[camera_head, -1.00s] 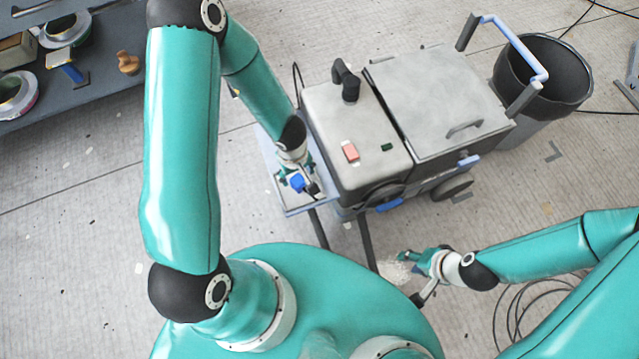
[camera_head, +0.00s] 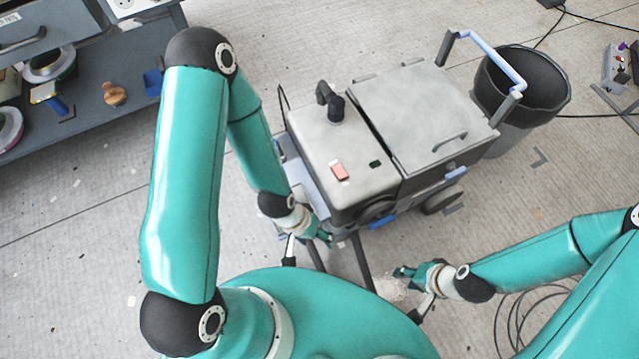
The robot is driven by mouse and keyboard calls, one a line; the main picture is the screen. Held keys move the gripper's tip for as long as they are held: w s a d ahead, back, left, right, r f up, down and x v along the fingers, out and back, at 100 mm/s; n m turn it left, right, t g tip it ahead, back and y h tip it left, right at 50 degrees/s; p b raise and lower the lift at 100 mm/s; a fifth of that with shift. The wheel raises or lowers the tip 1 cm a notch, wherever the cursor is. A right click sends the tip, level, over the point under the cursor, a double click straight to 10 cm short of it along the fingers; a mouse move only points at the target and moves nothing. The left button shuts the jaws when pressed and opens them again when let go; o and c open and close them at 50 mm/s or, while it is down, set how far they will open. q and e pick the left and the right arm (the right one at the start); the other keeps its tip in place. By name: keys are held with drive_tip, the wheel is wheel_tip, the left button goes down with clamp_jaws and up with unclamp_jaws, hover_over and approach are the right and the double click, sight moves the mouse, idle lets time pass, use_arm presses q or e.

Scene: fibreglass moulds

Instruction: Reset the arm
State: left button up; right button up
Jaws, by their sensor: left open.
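My left arm bends down from the upper left, and its open left gripper (camera_head: 324,238) hangs low, close to my body and just in front of the grey machine. I see nothing held in it. My right arm comes in from the right, and its right gripper (camera_head: 404,274) is low beside a pale bristly patch (camera_head: 392,291). Its fingers are small here, so I cannot tell whether they are open or shut. My left forearm and hand hide much of the small light tray (camera_head: 303,180) beside the machine.
The wheeled grey machine (camera_head: 430,110) with a black nozzle (camera_head: 330,102) stands in the middle. A black bin (camera_head: 520,90) is behind its blue handle. A dark workbench (camera_head: 110,115) with tape rolls is upper left. Cables (camera_head: 520,310) lie lower right.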

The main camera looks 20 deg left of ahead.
use_arm(q)
wheel_tip(320, 180, up, 13)
drive_tip(key=p, duration=1.2)
drive_tip(key=shift+p, duration=0.4)
use_arm(e)
wheel_tip(320, 180, up, 13)
use_arm(q)
drive_tip(key=shift+w, duration=0.1)
drive_tip(key=shift+c, duration=0.3)
use_arm(e)
drive_tip(key=shift+o, duration=0.3)
